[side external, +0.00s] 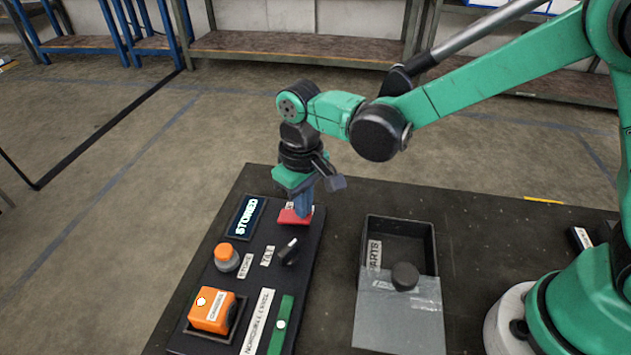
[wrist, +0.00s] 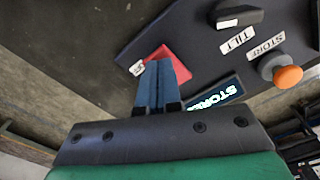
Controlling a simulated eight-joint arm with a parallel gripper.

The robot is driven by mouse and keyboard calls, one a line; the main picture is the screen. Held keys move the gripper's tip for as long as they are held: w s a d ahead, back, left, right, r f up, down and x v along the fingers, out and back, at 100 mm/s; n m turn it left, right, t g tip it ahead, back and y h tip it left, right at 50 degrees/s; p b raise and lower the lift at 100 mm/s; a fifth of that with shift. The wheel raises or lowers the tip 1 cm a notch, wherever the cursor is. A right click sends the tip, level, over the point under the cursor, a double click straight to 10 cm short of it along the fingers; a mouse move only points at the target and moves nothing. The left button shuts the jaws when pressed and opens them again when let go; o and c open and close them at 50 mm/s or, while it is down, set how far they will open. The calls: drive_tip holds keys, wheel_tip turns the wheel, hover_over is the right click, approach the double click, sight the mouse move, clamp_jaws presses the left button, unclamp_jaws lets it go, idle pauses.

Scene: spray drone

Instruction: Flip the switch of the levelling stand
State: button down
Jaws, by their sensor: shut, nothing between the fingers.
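A dark panel (side external: 259,262) lies on the table, carrying a lit display (side external: 245,217) that reads STORED. A red part (side external: 290,217), perhaps a switch, sits at its far end; its small white label (wrist: 137,68) is partly hidden. My gripper (side external: 304,213) points down at this red part, its blue fingers closed together with nothing between them. In the wrist view the fingertips (wrist: 160,63) overlap the red part (wrist: 180,67); I cannot tell whether they touch it. A black lever or knob (side external: 289,251) sits by the TILT label (side external: 268,256).
The panel also bears an orange knob (side external: 226,257) by a STORE label, an orange block (side external: 212,311) in a frame, and a green strip (side external: 281,325). An open grey box (side external: 434,246), with a clear sheet and a black knob in front, stands to the right.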

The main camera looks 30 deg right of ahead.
drive_tip(key=shift+f, duration=0.4)
drive_tip(key=shift+r, duration=3.5)
drive_tip(key=shift+s+d+r, duration=0.1)
drive_tip(key=shift+d+r, duration=0.1)
drive_tip(key=shift+d, duration=0.05)
drive_tip(key=s+d+r+m+t, duration=0.1)
drive_tip(key=s+d+t, duration=0.2)
drive_tip(key=d, duration=0.3)
drive_tip(key=s+d+r+m+t, duration=0.2)
drive_tip(key=s+d+t, duration=0.2)
drive_tip(key=d, duration=0.3)
drive_tip(key=shift+s+d+r, duration=0.15)
drive_tip(key=shift+d+r, duration=0.05)
drive_tip(key=shift+d, duration=0.05)
